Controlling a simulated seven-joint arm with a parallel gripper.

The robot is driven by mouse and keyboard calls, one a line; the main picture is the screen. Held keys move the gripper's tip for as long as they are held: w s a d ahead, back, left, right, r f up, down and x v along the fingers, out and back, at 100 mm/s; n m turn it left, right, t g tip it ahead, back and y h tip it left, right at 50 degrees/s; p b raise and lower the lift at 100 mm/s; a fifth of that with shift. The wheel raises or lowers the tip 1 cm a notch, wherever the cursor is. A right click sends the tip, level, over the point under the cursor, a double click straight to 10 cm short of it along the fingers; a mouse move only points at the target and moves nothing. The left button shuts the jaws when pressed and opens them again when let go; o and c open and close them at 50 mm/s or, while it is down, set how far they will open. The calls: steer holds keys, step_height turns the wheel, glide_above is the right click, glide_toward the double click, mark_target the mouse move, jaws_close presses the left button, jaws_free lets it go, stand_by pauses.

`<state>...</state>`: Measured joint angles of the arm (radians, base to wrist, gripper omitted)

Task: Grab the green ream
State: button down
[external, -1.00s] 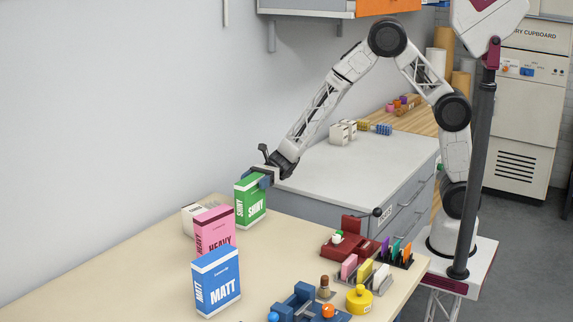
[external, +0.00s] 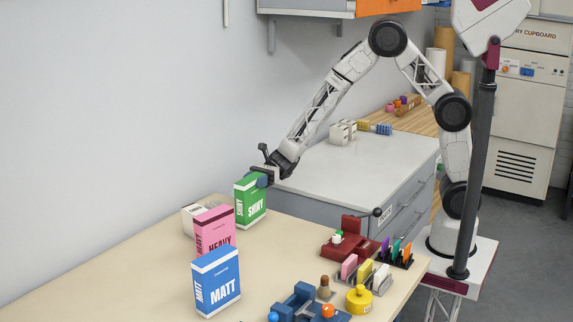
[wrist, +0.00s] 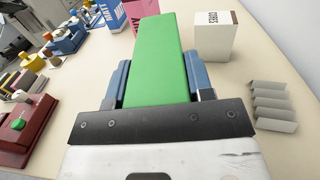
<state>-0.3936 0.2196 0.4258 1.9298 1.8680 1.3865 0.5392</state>
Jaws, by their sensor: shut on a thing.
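The green ream (external: 250,203), marked SHINY, stands upright on the light wooden table (external: 150,262), at the back of a row of reams. My gripper (external: 266,178) reaches it from behind and is shut on its upper part. In the wrist view the green ream (wrist: 158,62) fills the space between the blue fingers, one on each side. Its lower part is hidden from the wrist camera. I cannot tell whether its base is touching the table.
A pink ream (external: 215,230) marked HEAVY and a blue ream (external: 216,281) marked MATT stand in front of it. A white box (external: 191,217) stands close by at the left; it also shows in the wrist view (wrist: 214,38). Red and blue desk tools (external: 345,245) crowd the right side.

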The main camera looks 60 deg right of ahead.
mark_target(257, 176)
steer(key=shift+r, duration=1.2)
steer(key=shift+s+d+r, duration=0.25)
steer(key=shift+s+r, duration=0.1)
steer(key=shift+r, duration=0.25)
steer(key=s+d+r, duration=0.1)
steer(key=s+d, duration=0.7)
steer(key=s, duration=0.4)
steer(key=shift+s+d+r, duration=0.15)
steer(key=shift+s+d, duration=0.1)
